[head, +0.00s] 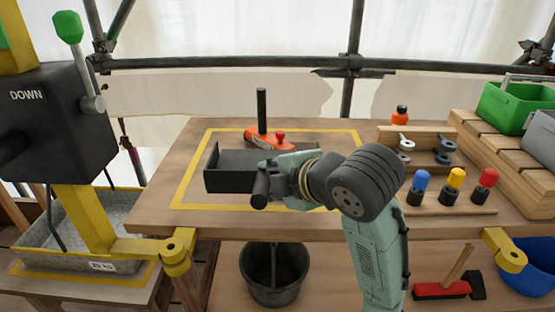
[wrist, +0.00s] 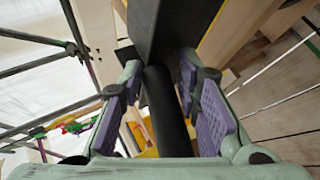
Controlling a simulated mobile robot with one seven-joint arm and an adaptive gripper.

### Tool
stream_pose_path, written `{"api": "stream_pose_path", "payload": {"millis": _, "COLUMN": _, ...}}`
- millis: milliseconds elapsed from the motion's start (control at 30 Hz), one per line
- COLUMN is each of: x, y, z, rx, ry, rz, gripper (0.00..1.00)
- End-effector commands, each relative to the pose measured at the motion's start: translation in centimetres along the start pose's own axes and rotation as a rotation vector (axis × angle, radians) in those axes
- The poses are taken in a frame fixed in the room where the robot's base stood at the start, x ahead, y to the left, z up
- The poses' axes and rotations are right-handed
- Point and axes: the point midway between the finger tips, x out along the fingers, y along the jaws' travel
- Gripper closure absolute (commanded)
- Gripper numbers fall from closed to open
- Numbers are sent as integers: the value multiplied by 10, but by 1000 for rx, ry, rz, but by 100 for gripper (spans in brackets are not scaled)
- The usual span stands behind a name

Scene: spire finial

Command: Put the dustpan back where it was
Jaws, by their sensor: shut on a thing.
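The black dustpan (head: 228,170) is over the yellow-outlined area of the wooden table (head: 165,150), with its dark handle (head: 260,188) toward me. My gripper (head: 270,176) is shut on that handle. In the wrist view the handle (wrist: 166,115) runs between the purple finger pads, and the dark pan (wrist: 165,30) lies beyond the fingertips. I cannot tell whether the pan touches the table or hangs just above it. My gripper hides part of the pan's right side.
An orange tool (head: 266,137) with a black post stands behind the pan. Colored-handled tools (head: 452,185) and a wooden rack (head: 415,135) stand at right. Below are a black bucket (head: 273,275) and a red brush (head: 440,290). A dark machine (head: 55,120) stands at left.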

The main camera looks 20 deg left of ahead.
Motion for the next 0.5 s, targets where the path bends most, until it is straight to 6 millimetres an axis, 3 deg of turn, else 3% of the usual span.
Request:
{"api": "stream_pose_path", "payload": {"millis": 300, "x": 55, "y": 32, "z": 50, "rx": 2, "ry": 1, "rz": -2, "gripper": 100}}
{"api": "stream_pose_path", "payload": {"millis": 500, "x": 70, "y": 39, "z": 62, "rx": 0, "ry": 1, "rz": 1, "gripper": 100}}
